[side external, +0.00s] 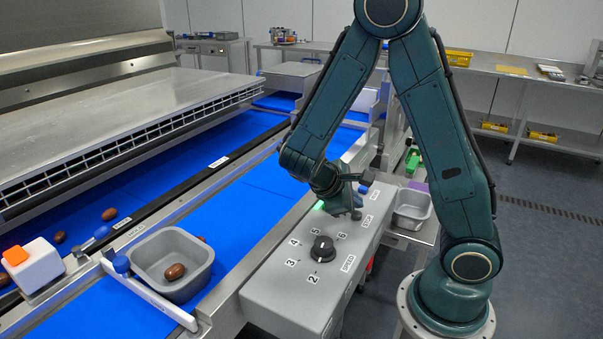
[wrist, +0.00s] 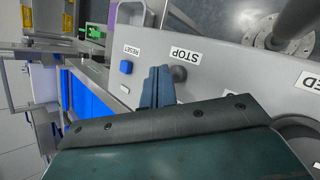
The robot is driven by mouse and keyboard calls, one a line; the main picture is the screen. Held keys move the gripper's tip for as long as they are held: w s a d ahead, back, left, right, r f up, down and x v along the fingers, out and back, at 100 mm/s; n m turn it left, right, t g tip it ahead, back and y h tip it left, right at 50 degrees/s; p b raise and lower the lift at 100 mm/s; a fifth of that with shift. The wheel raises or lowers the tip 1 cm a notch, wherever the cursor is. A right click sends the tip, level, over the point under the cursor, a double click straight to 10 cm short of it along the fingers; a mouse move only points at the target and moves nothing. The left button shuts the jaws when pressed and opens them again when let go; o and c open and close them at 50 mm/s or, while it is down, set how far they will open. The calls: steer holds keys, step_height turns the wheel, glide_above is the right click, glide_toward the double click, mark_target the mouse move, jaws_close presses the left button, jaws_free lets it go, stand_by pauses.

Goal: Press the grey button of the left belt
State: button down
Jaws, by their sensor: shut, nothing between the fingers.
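A round dark grey button (wrist: 179,73) sits by the STOP label on the grey control box (side external: 285,284). In the side view, a dark round knob (side external: 362,214) on the box seems to be the same button. My gripper (side external: 349,213) points down over the box, shut and empty. In the wrist view, my gripper's fingertips (wrist: 159,72) appear just beside the grey button; I cannot tell whether they touch the box. The left belt (side external: 165,175) is blue and runs under a metal hood. The frames do not show which belt the button belongs to.
A blue button (wrist: 126,67) by RESET and a small pale button (wrist: 125,89) are close to my fingers. A black dial (side external: 322,248) stands nearer the box's front.

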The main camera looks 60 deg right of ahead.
steer(key=shift+f, duration=0.85)
stand_by(1.0)
steer(key=shift+r, duration=0.9)
steer(key=shift+r, duration=0.1)
stand_by(0.3)
steer(key=shift+r, duration=2.4)
steer(key=shift+a, duration=0.1)
steer(key=s+a+r+m+t+y, duration=0.2)
steer(key=s+a+r+t+y, duration=0.1)
steer(key=a, duration=0.4)
steer(key=s+a+r+m+t+y, duration=0.2)
steer(key=a+r+t+y, duration=0.3)
steer(key=r, duration=0.3)
steer(key=shift+s+a+t, duration=0.5)
steer(key=shift+a+t, duration=0.2)
steer(key=shift+a, duration=0.2)
